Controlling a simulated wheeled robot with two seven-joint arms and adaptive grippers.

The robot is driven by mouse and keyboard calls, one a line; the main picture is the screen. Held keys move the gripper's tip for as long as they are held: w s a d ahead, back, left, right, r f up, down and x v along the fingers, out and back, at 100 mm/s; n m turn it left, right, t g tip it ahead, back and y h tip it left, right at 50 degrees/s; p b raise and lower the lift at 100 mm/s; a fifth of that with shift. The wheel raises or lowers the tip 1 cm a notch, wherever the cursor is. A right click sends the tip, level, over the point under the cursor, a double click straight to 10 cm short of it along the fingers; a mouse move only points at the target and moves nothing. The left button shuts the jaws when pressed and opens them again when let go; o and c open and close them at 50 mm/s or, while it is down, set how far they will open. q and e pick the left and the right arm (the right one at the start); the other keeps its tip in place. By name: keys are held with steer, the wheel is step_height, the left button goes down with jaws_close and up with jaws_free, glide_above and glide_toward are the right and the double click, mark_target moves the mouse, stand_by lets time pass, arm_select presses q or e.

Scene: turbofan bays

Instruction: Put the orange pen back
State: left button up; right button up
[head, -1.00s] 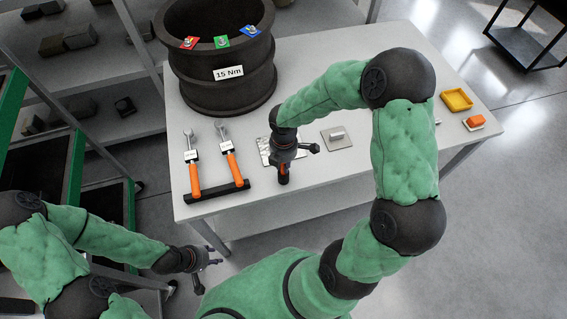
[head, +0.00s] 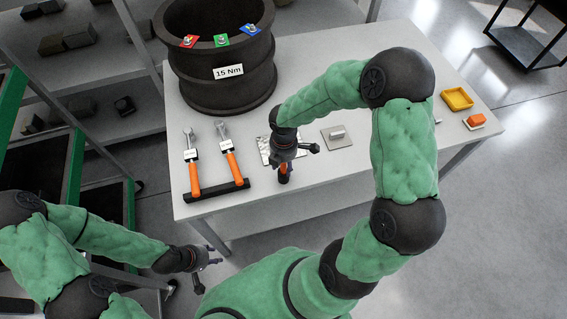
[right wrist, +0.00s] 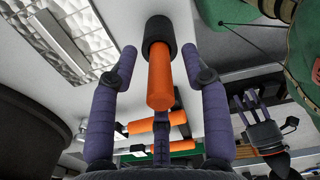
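The orange pen (head: 284,169) stands at the front edge of the white table, its lower end in a small black holder (head: 284,180). In the right wrist view the pen (right wrist: 160,82) points towards the camera from the black holder (right wrist: 157,32). My right gripper (head: 288,156) is above the pen. Its fingers are open on either side of the pen, with a visible gap on both sides. My left gripper (head: 207,269) is open and empty, low in front of the table; it also shows in the right wrist view (right wrist: 267,112).
Two orange-handled wrenches (head: 194,177) lie on a black rack (head: 215,191) left of the pen. A foil sheet (head: 264,150) and grey plate (head: 344,141) lie nearby. A dark casing (head: 222,88) stands behind. A yellow tray (head: 471,100) is at the right.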

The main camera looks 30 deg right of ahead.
step_height(320, 180, up, 12)
steer(key=shift+r, duration=0.1)
stand_by(0.5)
stand_by(0.5)
